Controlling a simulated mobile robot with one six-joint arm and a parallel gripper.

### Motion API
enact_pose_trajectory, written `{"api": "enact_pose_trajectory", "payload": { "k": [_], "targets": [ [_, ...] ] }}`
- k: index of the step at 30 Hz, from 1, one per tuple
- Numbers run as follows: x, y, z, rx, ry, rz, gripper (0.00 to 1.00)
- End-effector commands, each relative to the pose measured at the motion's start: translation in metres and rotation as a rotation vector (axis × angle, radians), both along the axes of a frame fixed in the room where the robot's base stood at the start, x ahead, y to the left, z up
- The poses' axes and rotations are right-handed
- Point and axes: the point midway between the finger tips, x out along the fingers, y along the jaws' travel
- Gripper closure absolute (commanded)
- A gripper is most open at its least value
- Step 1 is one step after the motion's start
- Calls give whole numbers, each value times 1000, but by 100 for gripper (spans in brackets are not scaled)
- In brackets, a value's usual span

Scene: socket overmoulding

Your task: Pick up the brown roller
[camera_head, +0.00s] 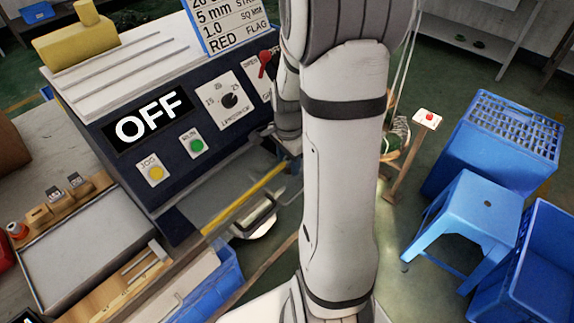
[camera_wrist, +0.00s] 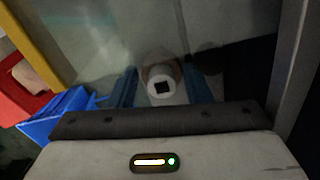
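Contact is hard to judge. In the head view my arm hides the gripper and the roller.
A machine with an OFF display (camera_head: 150,117) and knobs stands at the left. A yellow bar (camera_head: 245,197) runs along its front. A bench with a metal tray (camera_head: 82,245) lies lower left. A blue stool (camera_head: 477,210) and blue crates (camera_head: 505,130) stand at the right.

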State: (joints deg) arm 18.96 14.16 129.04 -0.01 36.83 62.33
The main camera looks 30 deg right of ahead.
Motion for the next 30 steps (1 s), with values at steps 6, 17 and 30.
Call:
{"api": "enact_pose_trajectory", "payload": {
  "k": [6,17,30],
  "targets": [
    [0,0,0,0,0,0,72],
    [0,0,1,-1,-1,0,84],
    [1,0,73,-1,-5,0,85]
  ]
}}
